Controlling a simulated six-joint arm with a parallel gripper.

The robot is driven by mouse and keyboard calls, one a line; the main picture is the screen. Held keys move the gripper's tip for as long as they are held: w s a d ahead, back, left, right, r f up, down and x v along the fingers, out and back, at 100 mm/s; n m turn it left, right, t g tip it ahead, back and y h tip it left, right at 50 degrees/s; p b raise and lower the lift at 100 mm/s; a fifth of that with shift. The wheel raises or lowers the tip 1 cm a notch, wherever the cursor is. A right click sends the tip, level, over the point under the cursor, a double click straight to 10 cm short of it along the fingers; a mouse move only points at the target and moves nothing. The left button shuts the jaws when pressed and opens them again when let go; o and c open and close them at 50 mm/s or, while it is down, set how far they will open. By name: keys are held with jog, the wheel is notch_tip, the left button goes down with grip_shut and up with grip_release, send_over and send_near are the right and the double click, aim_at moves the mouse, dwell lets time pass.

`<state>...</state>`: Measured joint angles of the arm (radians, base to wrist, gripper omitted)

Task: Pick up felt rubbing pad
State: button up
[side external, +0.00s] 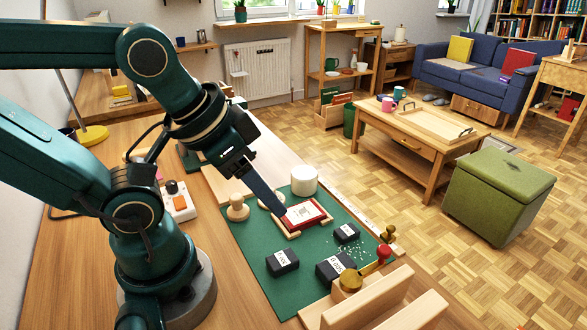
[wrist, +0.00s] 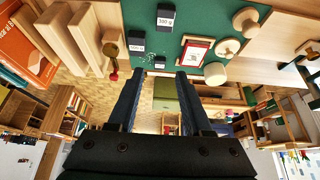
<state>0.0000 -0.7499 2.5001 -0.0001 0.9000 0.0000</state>
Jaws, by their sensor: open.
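I cannot tell for certain which piece is the felt rubbing pad. A thick white round block (side external: 304,180) stands at the mat's back edge; it also shows in the wrist view (wrist: 215,72), right of my fingertips. Near it are a wooden knob on a round base (side external: 237,208), also in the wrist view (wrist: 246,21), and a round wooden piece (wrist: 228,47), partly hidden behind my gripper in the side view. My gripper (wrist: 158,77) is open, its two dark blue fingers apart with nothing between them. In the side view my gripper (side external: 280,208) points down above the green mat, near a red box.
The red box with a white label (side external: 304,214) sits in a wooden holder on the green mat (side external: 255,243). Black labelled weights (side external: 282,262) stand nearer the front. A red-topped stamp (side external: 383,254), a brass knob (side external: 350,281) and wooden racks (side external: 367,300) are at the front right.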

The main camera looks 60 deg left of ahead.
jog(key=o, duration=0.4)
jog(key=shift+c, duration=0.2)
jog(key=n+g+y, duration=0.3)
jog(key=n+g, duration=0.2)
jog(key=g, duration=0.2)
send_near(241, 198)
jog(key=x, duration=0.5)
jog(key=shift+a+f, duration=0.1)
jog(key=shift+f, duration=0.2)
jog(key=shift+s+a+f+h, duration=0.2)
jog(key=shift+s+f+h, duration=0.1)
jog(key=shift+f, duration=0.2)
jog(key=shift+x, duration=2.2)
